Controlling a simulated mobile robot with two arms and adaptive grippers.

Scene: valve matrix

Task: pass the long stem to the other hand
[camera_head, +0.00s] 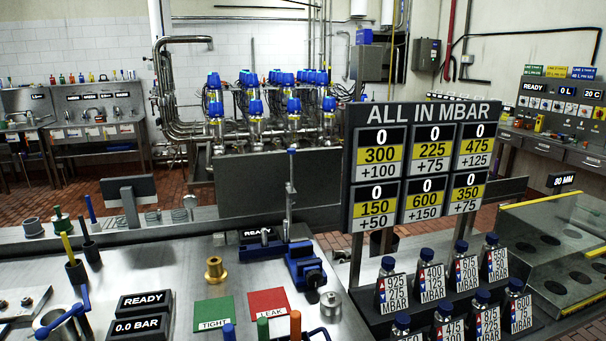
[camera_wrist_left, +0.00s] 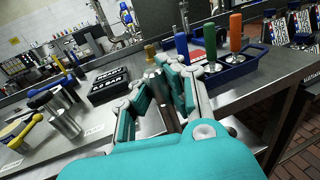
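A tall thin metal upright with a blue tip (camera_head: 290,190) stands at the back of the bench, behind a blue vise (camera_head: 306,268). It may be the long stem, but I cannot tell for sure. Neither gripper appears in the head view, and my right gripper is in no view.
Black READY boxes (camera_head: 140,308), a brass fitting (camera_head: 214,269), green (camera_head: 213,313) and red (camera_head: 269,303) mats and a metal cylinder (camera_head: 331,304) occupy the bench. Upright-handled tools (camera_wrist_left: 210,46) stand in a blue rack (camera_wrist_left: 233,66). A bottle rack and sign (camera_head: 423,113) stand right.

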